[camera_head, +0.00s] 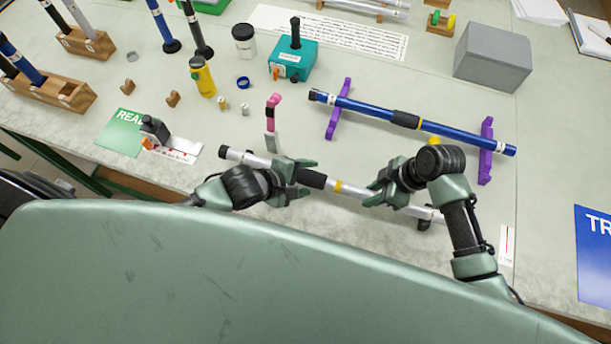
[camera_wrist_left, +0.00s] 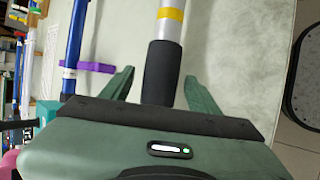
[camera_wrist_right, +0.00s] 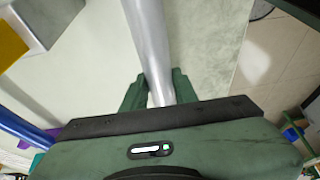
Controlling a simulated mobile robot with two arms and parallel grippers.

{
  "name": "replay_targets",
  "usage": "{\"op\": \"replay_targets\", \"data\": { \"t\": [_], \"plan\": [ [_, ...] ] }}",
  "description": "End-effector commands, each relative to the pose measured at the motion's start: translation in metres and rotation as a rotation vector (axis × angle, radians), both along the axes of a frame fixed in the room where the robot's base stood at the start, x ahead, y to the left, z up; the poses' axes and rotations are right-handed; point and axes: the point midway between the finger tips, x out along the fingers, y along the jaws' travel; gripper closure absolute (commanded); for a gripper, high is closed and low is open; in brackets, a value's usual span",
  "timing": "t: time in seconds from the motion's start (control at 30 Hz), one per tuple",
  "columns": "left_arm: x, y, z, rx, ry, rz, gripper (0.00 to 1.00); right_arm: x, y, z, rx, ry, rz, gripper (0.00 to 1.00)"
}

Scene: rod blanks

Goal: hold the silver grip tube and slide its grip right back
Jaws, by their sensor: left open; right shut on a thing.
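The silver grip tube (camera_head: 361,192) lies along the front of the table, with a dark cap at its left end. Its black grip (camera_head: 312,179) sits just left of a yellow band (camera_head: 337,186); both also show in the left wrist view, the grip (camera_wrist_left: 160,72) and the band (camera_wrist_left: 170,14). My left gripper (camera_head: 300,178) is open around the black grip, with gaps on both sides in the left wrist view. My right gripper (camera_head: 375,194) is shut on the bare silver tube, right of the band. The tube (camera_wrist_right: 150,45) runs between its fingers in the right wrist view.
A blue tube (camera_head: 365,109) rests on purple stands (camera_head: 486,150) behind. A grey box (camera_head: 493,57) and teal box (camera_head: 293,60) stand farther back.

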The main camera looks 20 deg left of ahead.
Motion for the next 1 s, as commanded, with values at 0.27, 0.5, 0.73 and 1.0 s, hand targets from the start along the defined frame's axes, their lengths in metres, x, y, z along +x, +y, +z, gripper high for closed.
{"op": "replay_targets", "data": {
  "t": [0.27,0.5,0.73,1.0],
  "plan": [
    [0.000,0.000,0.000,0.000,0.001,0.000,1.00,0.000,0.000,0.000,0.000,0.000,0.000,1.00],
    [-0.001,0.004,-0.001,0.001,0.003,0.000,1.00,0.000,0.000,0.000,0.000,-0.001,0.000,1.00],
    [-0.003,0.058,-0.002,0.006,0.007,0.002,1.00,0.001,-0.001,0.000,-0.001,-0.001,0.000,1.00],
    [-0.003,0.109,-0.002,0.005,0.005,0.000,1.00,0.001,-0.001,0.000,-0.002,-0.001,-0.001,1.00]
  ]
}}
